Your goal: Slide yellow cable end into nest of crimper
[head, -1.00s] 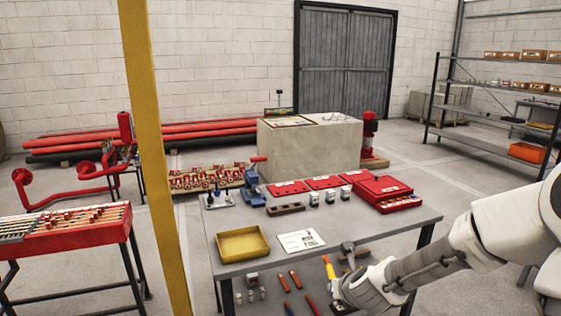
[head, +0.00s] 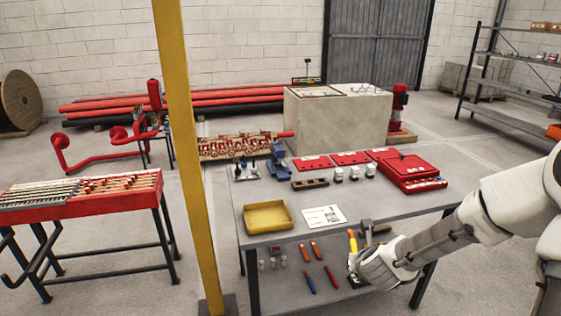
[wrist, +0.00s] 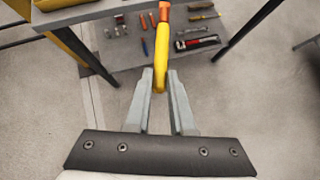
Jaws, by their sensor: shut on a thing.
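My gripper (wrist: 161,80) is shut on a yellow cable (wrist: 160,70). The cable sticks out ahead of the fingers and ends in an orange tip (wrist: 164,12). In the head view the yellow cable (head: 352,241) shows just beyond my gripper (head: 354,268), near the table's front edge, and the fingers are hardly visible. A blue bench tool with a red handle (head: 280,162) stands at the table's back left and may be the crimper. Its nest cannot be made out. The held cable is well apart from it.
The grey table (head: 370,205) holds a yellow tray (head: 268,217), a white sheet (head: 324,216), a brown block (head: 310,184) and a red case (head: 410,172). Tools lie on the lower shelf (head: 270,285). A yellow post (head: 185,150) stands left of the table.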

